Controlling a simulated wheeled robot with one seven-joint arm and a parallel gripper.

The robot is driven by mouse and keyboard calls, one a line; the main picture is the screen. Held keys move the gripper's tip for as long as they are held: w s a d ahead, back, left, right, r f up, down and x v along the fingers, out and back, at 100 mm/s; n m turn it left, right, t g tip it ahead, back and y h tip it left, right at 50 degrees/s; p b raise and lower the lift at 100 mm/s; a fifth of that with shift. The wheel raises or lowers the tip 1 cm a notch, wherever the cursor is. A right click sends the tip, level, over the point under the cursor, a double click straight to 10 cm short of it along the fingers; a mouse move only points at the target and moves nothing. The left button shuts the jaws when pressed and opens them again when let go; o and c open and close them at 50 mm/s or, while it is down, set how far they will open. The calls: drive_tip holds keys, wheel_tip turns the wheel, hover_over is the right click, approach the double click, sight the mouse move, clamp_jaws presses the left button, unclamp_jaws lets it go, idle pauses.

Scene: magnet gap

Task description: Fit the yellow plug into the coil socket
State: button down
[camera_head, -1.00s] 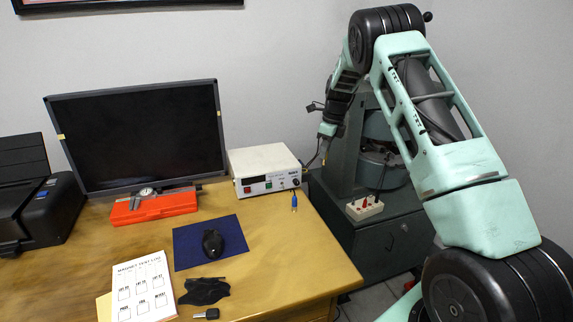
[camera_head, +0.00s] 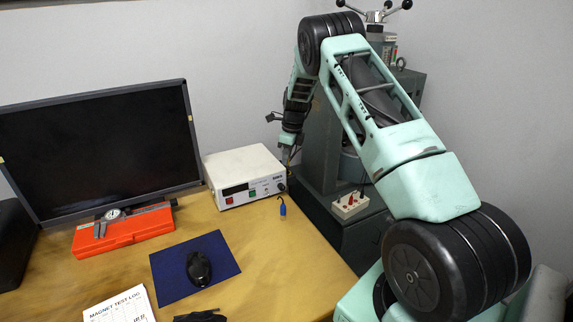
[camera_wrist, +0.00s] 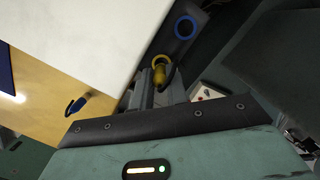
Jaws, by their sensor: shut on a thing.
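My gripper (camera_wrist: 158,88) is shut on the yellow plug (camera_wrist: 161,72), which shows between the fingertips in the wrist view. In the head view my gripper (camera_head: 288,152) hangs near the back right corner of the white power box, in front of the grey machine; the plug is too small to make out clearly there. In the wrist view a blue ring (camera_wrist: 186,27) on a dark plate lies just beyond the plug. I cannot tell whether the plug touches that plate.
The monitor (camera_head: 100,150) and orange case (camera_head: 122,230) are left.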

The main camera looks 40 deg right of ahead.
drive_tip(key=shift+f, duration=1.55)
drive_tip(key=shift+f, duration=0.1)
drive_tip(key=shift+f, duration=0.1)
drive_tip(key=c, duration=1.7)
unclamp_jaws()
drive_tip(key=r, duration=0.4)
drive_tip(key=s+r, duration=0.1)
drive_tip(key=r, duration=0.7)
drive_tip(key=shift+s+d+r, duration=0.15)
drive_tip(key=shift+s+d, duration=0.15)
drive_tip(key=shift+d, duration=0.05)
